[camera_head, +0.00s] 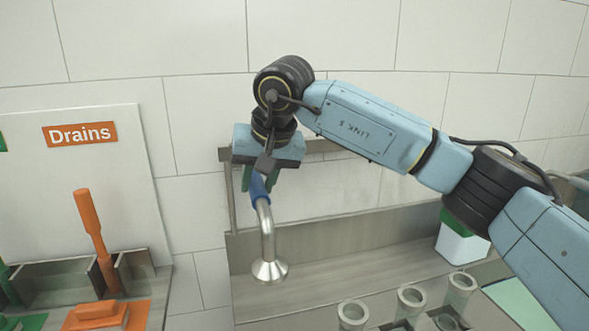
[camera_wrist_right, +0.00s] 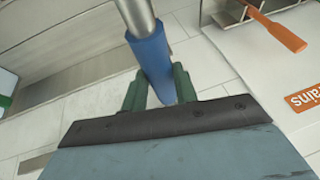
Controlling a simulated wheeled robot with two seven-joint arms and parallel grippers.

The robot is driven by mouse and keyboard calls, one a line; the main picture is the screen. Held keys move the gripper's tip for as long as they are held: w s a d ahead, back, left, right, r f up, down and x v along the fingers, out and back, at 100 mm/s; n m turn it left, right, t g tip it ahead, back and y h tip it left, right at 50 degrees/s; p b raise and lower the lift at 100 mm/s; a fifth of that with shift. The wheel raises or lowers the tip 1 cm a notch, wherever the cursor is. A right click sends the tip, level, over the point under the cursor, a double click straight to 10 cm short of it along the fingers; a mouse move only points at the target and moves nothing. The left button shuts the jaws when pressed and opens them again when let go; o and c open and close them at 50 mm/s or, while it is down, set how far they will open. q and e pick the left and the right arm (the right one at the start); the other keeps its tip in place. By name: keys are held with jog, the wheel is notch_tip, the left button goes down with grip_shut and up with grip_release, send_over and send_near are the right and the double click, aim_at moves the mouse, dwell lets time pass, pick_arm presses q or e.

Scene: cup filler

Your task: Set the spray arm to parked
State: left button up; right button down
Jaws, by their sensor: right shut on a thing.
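My right gripper (camera_head: 261,182) is shut on the blue grip, seen from above and behind. In the right wrist view the green fingers (camera_wrist_right: 160,88) sit on both sides of the blue grip (camera_wrist_right: 150,58), and the metal pipe (camera_wrist_right: 137,14) runs out of it. My left gripper is not in view.
A metal trough (camera_head: 330,283) runs along the tiled wall. Several grey cups (camera_head: 411,299) stand in front, right of the spray head. A white container with a green top (camera_head: 461,243) stands at the right. A "Drains" board (camera_head: 79,134) and orange brush (camera_head: 94,232) are at the left.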

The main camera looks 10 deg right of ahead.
jog(key=shift+a, duration=1)
jog(key=c, duration=1.4)
grip_release()
jog(key=shift+a, duration=0.1)
jog(key=o, duration=0.3)
jog(key=shift+a, duration=0.15)
jog(key=b+v, duration=0.1)
jog(key=v, duration=1.2)
jog(key=shift+r, duration=0.2)
